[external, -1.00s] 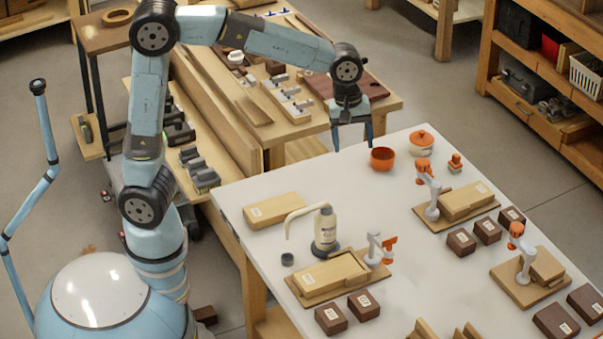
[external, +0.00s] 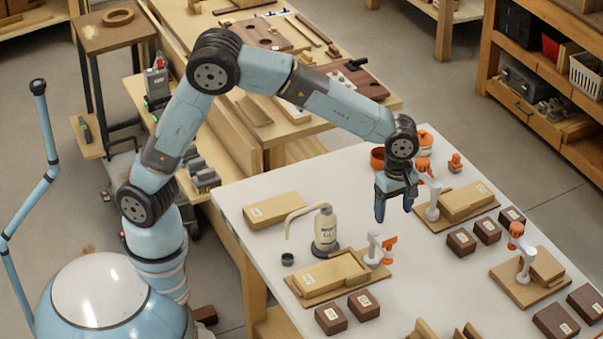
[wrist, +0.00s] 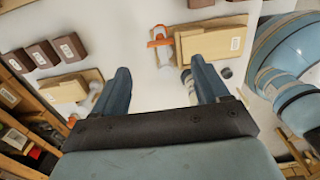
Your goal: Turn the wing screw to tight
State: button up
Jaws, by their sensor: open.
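Three white clamps with orange wing-shaped parts stand on the white table, and I cannot tell which carries the task's wing screw. The front-middle clamp (external: 376,252) has its orange part (external: 390,246) on the right, beside a light wood block. The back clamp (external: 432,210) is partly behind my gripper, with its orange top near my wrist. The right clamp (external: 525,265) has an orange top. My gripper (external: 394,216) is open and empty, pointing down above the table between the front-middle and back clamps. In the wrist view, the front-middle clamp (wrist: 164,50) shows beyond the open fingers.
A glue bottle (external: 326,230) stands left of the front-middle clamp. A dark cap (external: 287,259) and a loose wood block (external: 273,210) lie near the left edge. Dark brown blocks (external: 461,242) sit around the clamps. An orange bowl (external: 377,159) is partly behind my arm.

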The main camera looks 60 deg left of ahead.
aim_at(389, 244)
notch_tip(389, 244, down, 10)
jog(key=shift+r, duration=0.2)
dwell(0.3)
jog(key=c, duration=1.1)
